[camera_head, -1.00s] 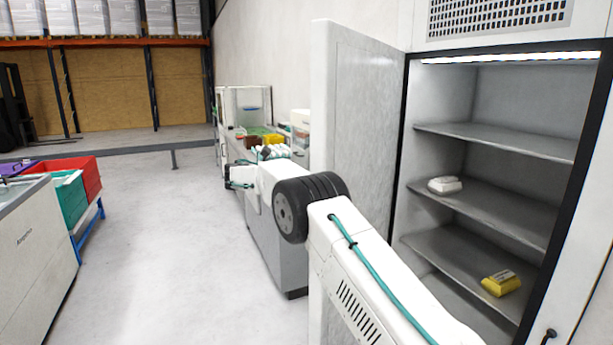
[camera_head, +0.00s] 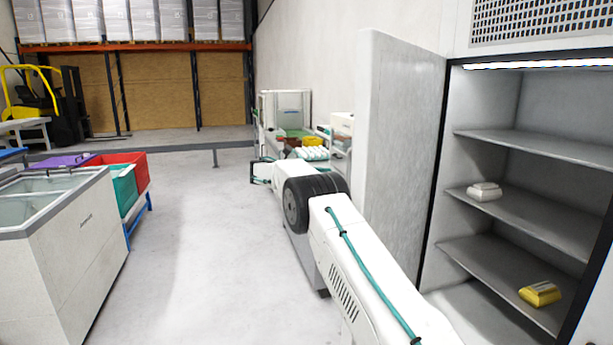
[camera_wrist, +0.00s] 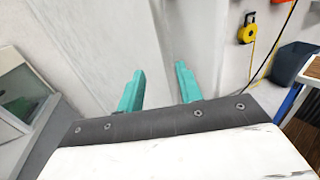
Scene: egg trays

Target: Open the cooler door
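The cooler (camera_head: 452,190) is a tall white cabinet at the right of the head view with lit grey shelves. Its door (camera_head: 400,150) stands swung wide open at the cabinet's left side, so the inside shows. My gripper (camera_head: 262,172) is beyond my arm, left of the door and apart from it in the picture. In the wrist view my gripper (camera_wrist: 160,69) has its two teal fingers spread with nothing between them. Pale upright surfaces lie beyond the fingers; I cannot tell whether one is the door.
A white carton (camera_head: 484,191) and a yellow carton (camera_head: 540,293) lie on the cooler's shelves. A counter with trays stands beyond my arm. A white chest freezer (camera_head: 75,250) and red crate (camera_head: 125,170) are at left. The floor (camera_head: 190,260) between is clear.

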